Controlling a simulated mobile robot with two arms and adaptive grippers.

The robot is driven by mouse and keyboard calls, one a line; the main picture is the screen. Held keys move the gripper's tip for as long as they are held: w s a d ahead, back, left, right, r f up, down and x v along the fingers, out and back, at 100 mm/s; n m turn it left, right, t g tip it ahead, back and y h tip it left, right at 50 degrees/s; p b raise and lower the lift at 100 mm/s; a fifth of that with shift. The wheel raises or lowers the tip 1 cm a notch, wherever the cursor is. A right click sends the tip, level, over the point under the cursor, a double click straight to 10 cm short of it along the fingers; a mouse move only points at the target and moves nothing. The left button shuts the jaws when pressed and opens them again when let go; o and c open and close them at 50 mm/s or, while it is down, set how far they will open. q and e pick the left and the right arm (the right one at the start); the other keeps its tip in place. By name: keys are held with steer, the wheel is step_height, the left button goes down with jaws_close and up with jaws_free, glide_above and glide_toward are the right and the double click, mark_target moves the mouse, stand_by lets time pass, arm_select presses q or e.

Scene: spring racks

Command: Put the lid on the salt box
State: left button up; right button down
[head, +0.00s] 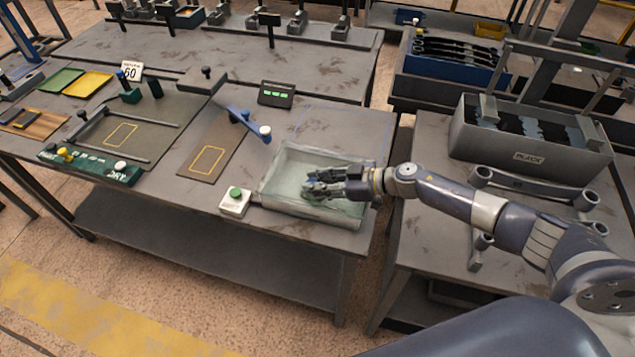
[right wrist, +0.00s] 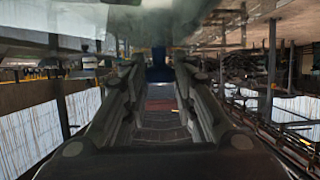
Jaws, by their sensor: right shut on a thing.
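The salt box (head: 268,187) is a pale green, see-through box near the table's front right corner. My right gripper (head: 312,187) reaches in from the right, over the box. It is shut on what seems to be the clear lid, which is hard to tell from the box walls. In the right wrist view my gripper (right wrist: 158,75) has its fingers around a small dark blue part, and a pale translucent surface (right wrist: 110,18) lies across the top. The exact contact is unclear. My left gripper is not in view.
A white button box with a green button (head: 234,201) stands just left of the salt box. A blue lever (head: 246,122) and a dark unit with green lights (head: 276,94) are behind. A grey crate (head: 530,155) and a metal rack part (head: 530,187) lie on the right table.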

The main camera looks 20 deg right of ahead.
steer(key=shift+f, duration=0.4)
stand_by(0.3)
steer(key=c, duration=1.2)
jaws_free()
steer(key=o, duration=0.5)
steer(key=shift+f, duration=0.15)
steer(key=shift+c, duration=0.2)
step_height(320, 180, up, 5)
steer(key=p, duration=0.5)
steer(key=shift+r+p, duration=0.65)
steer(key=shift+r, duration=0.45)
